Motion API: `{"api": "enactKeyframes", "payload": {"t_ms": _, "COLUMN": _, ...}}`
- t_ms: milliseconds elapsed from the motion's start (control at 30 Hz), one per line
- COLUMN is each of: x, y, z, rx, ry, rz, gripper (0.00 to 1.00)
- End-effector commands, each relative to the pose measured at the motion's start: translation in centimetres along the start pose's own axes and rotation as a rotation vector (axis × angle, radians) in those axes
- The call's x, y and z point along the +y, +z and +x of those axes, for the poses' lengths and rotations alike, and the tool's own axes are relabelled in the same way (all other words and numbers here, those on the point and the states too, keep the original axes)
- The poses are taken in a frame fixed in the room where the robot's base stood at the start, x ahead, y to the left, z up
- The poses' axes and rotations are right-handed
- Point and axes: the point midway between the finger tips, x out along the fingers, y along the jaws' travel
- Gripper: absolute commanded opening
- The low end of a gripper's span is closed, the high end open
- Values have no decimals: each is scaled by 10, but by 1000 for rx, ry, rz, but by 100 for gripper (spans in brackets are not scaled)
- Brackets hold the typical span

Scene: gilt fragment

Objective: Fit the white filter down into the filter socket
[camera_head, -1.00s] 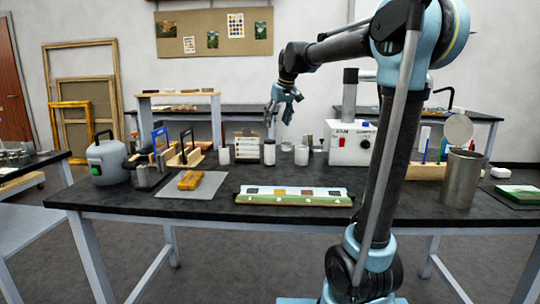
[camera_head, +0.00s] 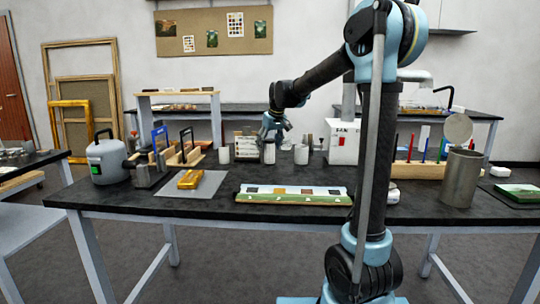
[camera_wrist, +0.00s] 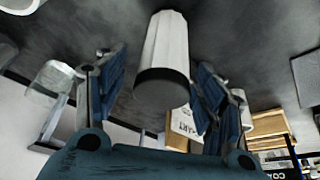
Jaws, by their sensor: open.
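The white filter (camera_head: 269,156) looks to be the white cylinder with a dark top standing on the bench, left of the white box. In the wrist view the pleated white filter (camera_wrist: 166,45) shows its dark end towards me, between my spread fingers. My gripper (camera_head: 274,130) is open, just above the filter and pointing down. I cannot tell whether the fingers touch it. The filter socket cannot be made out with certainty.
White jars (camera_head: 224,154) and (camera_head: 301,155) stand close on both sides of the filter. A long colourful strip (camera_head: 293,195) lies at the front. A grey canister (camera_head: 108,161) is at the left. A metal cylinder (camera_head: 460,178) stands at the right.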

Motion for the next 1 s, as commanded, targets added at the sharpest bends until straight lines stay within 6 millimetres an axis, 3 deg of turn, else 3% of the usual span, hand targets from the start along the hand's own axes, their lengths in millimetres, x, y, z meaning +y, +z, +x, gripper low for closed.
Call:
{"api": "enactKeyframes", "payload": {"t_ms": 200, "x": 0, "y": 0, "z": 21, "rx": 0, "ry": 0, "rz": 0, "gripper": 63}}
{"api": "enactKeyframes", "payload": {"t_ms": 467, "x": 0, "y": 0, "z": 23, "rx": 0, "ry": 0, "rz": 0, "gripper": 63}}
{"api": "enactKeyframes", "payload": {"t_ms": 700, "x": 1, "y": 0, "z": 23, "rx": 0, "ry": 0, "rz": 1, "gripper": 15}}
{"api": "enactKeyframes", "payload": {"t_ms": 1000, "x": 1, "y": 0, "z": 22, "rx": 0, "ry": 1, "rz": 2, "gripper": 14}}
